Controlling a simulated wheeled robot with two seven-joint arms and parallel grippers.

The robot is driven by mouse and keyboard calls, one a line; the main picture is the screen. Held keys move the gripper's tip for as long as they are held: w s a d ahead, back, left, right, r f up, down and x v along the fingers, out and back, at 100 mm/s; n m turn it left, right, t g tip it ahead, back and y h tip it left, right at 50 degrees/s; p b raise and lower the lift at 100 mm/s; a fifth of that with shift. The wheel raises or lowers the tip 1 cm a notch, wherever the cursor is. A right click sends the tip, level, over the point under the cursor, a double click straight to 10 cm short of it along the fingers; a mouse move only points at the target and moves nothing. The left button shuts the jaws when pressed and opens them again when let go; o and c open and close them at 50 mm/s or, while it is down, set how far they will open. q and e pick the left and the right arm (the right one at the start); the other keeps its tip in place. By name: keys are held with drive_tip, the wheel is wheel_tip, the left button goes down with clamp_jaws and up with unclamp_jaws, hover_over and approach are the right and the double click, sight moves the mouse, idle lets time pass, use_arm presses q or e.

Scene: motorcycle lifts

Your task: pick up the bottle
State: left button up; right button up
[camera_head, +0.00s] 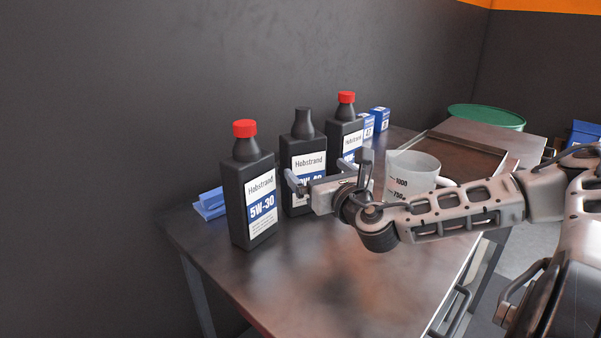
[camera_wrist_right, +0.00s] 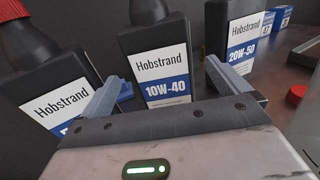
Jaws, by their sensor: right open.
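Three black bottles with white and blue Hobstrand labels stand upright in a row on the metal table. The near one, 5W-30 (camera_head: 236,200), has a red cap. The middle one, 10W-40 (camera_head: 303,152), shows a dark top with no red cap; it also shows in the right wrist view (camera_wrist_right: 158,52). The far one, 20W-50 (camera_head: 345,132), has a red cap and shows at the right in the wrist view (camera_wrist_right: 240,38). My right gripper (camera_head: 319,174) is open and empty, facing the middle bottle, which appears between its fingers (camera_wrist_right: 168,84). My left gripper is out of view.
A measuring jug (camera_head: 412,168) stands behind my right forearm. Blue boxes (camera_head: 379,119) sit beyond the far bottle, and a blue item (camera_head: 209,204) lies behind the near bottle. The table's front area (camera_head: 320,275) is clear. A dark wall is behind.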

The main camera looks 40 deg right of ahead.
sight(300, 151)
drive_tip(key=p+x, duration=0.1)
drive_tip(key=x, duration=0.8)
drive_tip(key=shift+w+r, duration=0.15)
drive_tip(key=shift+w, duration=0.25)
drive_tip(key=shift+c, duration=0.3)
drive_tip(key=c, duration=1)
drive_tip(key=shift+d+r, duration=0.1)
drive_tip(key=shift+r, duration=0.05)
drive_tip(key=c, duration=0.4)
